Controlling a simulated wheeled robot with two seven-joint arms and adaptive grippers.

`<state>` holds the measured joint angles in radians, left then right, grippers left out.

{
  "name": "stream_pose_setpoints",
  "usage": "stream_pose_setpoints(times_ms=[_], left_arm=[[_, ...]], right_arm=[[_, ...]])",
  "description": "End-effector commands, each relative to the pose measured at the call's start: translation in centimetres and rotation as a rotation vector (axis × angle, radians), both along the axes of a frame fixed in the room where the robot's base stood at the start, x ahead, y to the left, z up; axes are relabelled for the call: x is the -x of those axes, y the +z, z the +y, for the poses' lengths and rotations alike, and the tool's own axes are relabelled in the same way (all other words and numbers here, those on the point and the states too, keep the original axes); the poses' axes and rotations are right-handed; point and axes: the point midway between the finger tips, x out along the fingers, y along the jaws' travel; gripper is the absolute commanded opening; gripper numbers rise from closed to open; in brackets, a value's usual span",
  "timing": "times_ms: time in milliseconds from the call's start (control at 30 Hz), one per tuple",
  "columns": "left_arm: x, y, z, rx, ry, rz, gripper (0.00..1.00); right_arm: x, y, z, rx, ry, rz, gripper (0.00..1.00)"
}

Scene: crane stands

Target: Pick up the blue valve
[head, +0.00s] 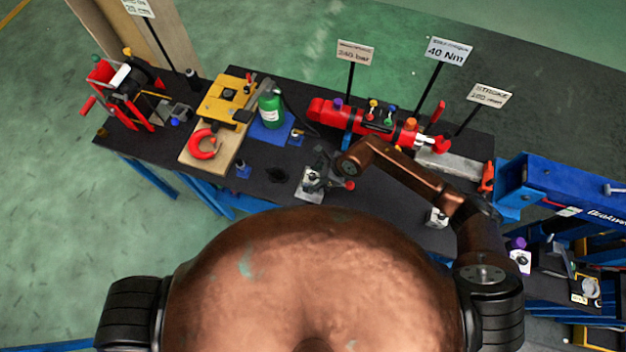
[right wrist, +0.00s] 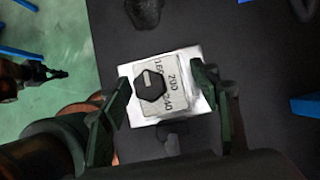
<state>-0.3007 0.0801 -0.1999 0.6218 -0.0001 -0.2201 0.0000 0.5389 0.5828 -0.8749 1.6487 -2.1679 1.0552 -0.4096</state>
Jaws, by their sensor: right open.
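My right gripper (head: 322,175) is over the middle of the black table in the head view. In the right wrist view it (right wrist: 163,92) is open, its dark green fingers on either side of a pale plate with a black hexagonal knob (right wrist: 150,86) and printed numbers. The plate (head: 308,190) shows under the gripper in the head view. I cannot tell whether the fingers touch it. No blue valve can be made out for sure. A small blue item (head: 243,171) sits left of the gripper. A dark gripper, likely my left (right wrist: 52,73), shows small at the wrist view's left.
A red cylinder (head: 362,117) with coloured caps lies behind the gripper. A yellow plate (head: 228,98) and red ring (head: 204,145) are at left. A blue crane beam (head: 560,185) stands at right.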

Motion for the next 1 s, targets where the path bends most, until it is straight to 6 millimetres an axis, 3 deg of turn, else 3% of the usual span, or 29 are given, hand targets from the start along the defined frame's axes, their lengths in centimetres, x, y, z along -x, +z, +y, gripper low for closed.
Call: stream_pose_setpoints(times_ms=[67,867,1000], left_arm=[[0.0,-0.01,0.02,0.0,0.0,0.0,0.0],[0.07,-0.03,0.03,0.0,0.0,0.002,0.0],[0.06,-0.03,0.03,0.0,0.0,0.002,0.0]], right_arm=[[0.0,0.01,0.0,0.0,0.0,0.0,0.56],[-0.01,0.05,-0.03,0.0,0.0,0.0,0.01],[-0.01,0.05,-0.03,0.0,0.0,0.0,0.0]])
